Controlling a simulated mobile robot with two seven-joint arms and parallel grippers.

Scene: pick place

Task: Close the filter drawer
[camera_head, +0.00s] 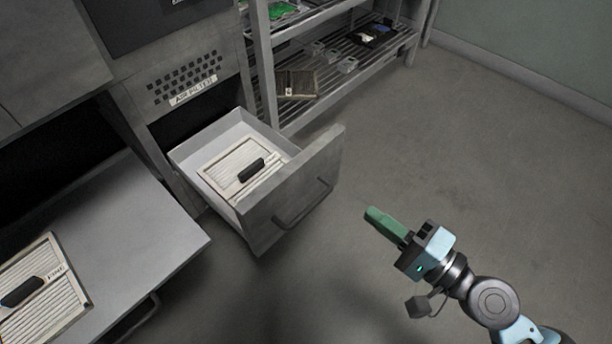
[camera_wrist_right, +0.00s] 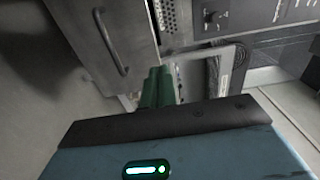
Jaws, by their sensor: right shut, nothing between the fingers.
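The filter drawer (camera_head: 258,228) is pulled out of the grey cabinet in the head view. A white pleated filter (camera_head: 226,172) with a black handle lies inside it. The drawer front carries a bar handle (camera_head: 303,206). My right gripper (camera_head: 384,223), with green fingers, is shut and empty, to the right of the drawer front and apart from it. In the right wrist view the green fingers (camera_wrist_right: 157,86) are together, with the drawer front (camera_wrist_right: 95,45) beyond them to the left. My left gripper is not in view.
A second filter (camera_head: 72,300) lies on a grey surface (camera_head: 150,225) at the lower left. A slatted metal shelf (camera_head: 345,68) with several small items stands behind the drawer. The floor (camera_head: 480,150) to the right is clear.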

